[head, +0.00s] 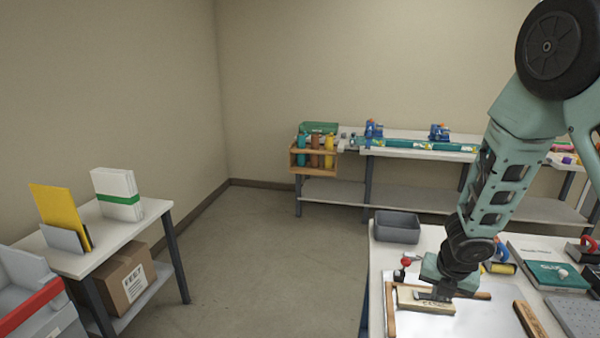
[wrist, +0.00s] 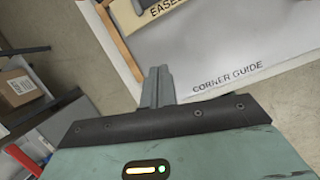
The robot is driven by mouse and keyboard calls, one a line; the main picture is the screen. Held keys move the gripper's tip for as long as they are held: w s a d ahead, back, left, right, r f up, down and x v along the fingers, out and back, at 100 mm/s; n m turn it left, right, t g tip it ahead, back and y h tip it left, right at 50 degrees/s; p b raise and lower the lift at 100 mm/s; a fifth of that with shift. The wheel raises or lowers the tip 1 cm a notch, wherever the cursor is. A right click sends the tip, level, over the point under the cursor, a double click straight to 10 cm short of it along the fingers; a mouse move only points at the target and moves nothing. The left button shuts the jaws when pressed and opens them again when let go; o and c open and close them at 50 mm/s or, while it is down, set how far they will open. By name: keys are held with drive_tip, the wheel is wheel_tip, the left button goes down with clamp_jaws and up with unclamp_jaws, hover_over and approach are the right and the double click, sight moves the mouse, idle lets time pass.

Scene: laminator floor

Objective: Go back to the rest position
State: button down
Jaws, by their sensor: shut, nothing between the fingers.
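My gripper (head: 432,295) is low over the near worktable (head: 378,262), at the end of my teal arm, which comes down from the upper right. In the wrist view its fingers (wrist: 158,82) are together with nothing between them. A pale wooden block (head: 425,305) with a dark marking is right by the fingertips in the head view. In the wrist view a block marked "EASE..." (wrist: 168,8) is beyond the fingertips, apart from them. A white board reading "CORNER GUIDE" (wrist: 235,50) with a wooden edge lies below.
A grey bin (head: 397,228), a red-knobbed item (head: 405,262), a wooden bar (head: 530,320) and a teal box (head: 556,275) are on the worktable. A side table (head: 100,237) with a carton (head: 123,280) stands left. A back bench (head: 410,152) lines the wall. Open floor (head: 260,240) lies between.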

drive_tip(key=s+a+r+m+b, duration=0.1)
drive_tip(key=s+a+r+m, duration=0.3)
drive_tip(key=a+m, duration=0.2)
drive_tip(key=s+a+r+m+b, duration=0.2)
drive_tip(key=s+a+r+m, duration=0.25)
drive_tip(key=a+m, duration=0.2)
drive_tip(key=s+a+r+m+g+b, duration=0.1)
drive_tip(key=s+a+m, duration=0.3)
drive_tip(key=s, duration=0.5)
drive_tip(key=s+a+r+m+g+y, duration=0.1)
drive_tip(key=s+a+m, duration=0.3)
drive_tip(key=s, duration=0.6)
drive_tip(key=shift+a+r+m+g+y+b, duration=0.2)
drive_tip(key=shift+r+m+g+y+b, duration=0.15)
drive_tip(key=shift+r+m+g, duration=0.3)
